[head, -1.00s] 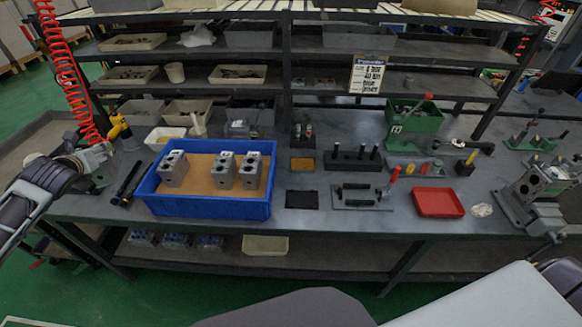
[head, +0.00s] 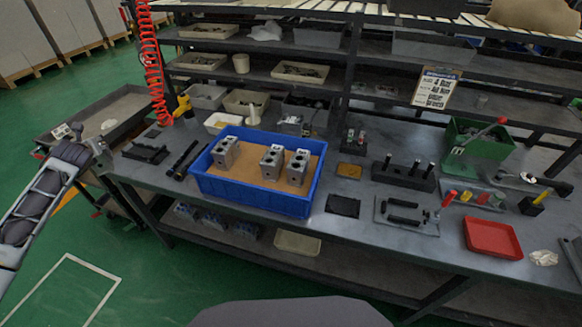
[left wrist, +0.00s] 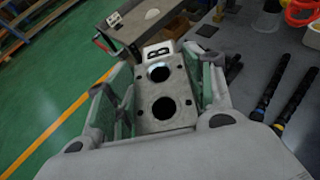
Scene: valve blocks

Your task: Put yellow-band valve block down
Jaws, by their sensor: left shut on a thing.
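My left gripper (head: 97,149) is near the left end of the bench, beside the grey side table (head: 128,103). In the left wrist view the left gripper (left wrist: 160,100) is shut on a grey metal valve block (left wrist: 183,112). The block's face shows two large dark round holes and a pale end with a dark mark. No yellow band can be made out on it. In the head view the held block is hard to make out at the gripper. The side table also shows in the left wrist view (left wrist: 170,32), beyond the block. My right gripper is out of view.
A blue bin (head: 255,198) on the bench holds three grey blocks. Black rod-like tools (head: 182,160) and a black fixture (head: 146,152) lie left of it.

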